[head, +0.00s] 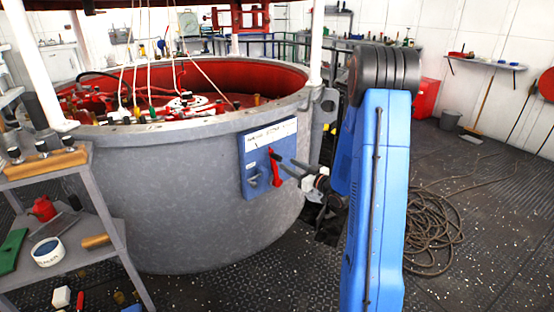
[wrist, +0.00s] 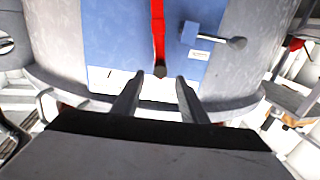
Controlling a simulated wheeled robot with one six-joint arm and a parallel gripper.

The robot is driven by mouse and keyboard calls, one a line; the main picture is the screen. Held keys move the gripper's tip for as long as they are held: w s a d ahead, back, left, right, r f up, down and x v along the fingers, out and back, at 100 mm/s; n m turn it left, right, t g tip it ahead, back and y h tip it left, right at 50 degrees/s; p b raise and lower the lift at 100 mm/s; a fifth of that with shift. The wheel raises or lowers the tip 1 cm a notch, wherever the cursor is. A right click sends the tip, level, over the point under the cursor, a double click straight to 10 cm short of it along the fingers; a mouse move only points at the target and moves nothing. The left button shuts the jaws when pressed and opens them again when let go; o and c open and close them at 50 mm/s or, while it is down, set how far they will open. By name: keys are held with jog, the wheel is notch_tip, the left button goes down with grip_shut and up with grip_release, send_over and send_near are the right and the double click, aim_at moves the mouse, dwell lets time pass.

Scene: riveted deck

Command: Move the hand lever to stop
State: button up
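The red hand lever (head: 275,172) is on a blue panel (head: 248,150) fixed to the side of a large grey round tank. It stands nearly upright, its dark tip toward the white label strip (head: 271,135); the lettering is too small to read. In the wrist view the lever (wrist: 158,30) runs down the middle of the panel (wrist: 115,35), its dark tip near my fingertips. My gripper (head: 288,166) is open in front of the panel. In the wrist view the fingers (wrist: 159,82) stand apart, one on each side of the tip's line; contact cannot be told.
The grey tank (head: 170,200) curves away on both sides. A shelf rack (head: 70,262) stands at left. Coiled rope (head: 432,235) lies on the deck to the right.

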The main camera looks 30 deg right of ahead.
aim_at(277, 158)
jog(key=x, duration=0.8)
jog(key=shift+w+a, duration=0.15)
jog(key=shift+w, duration=0.2)
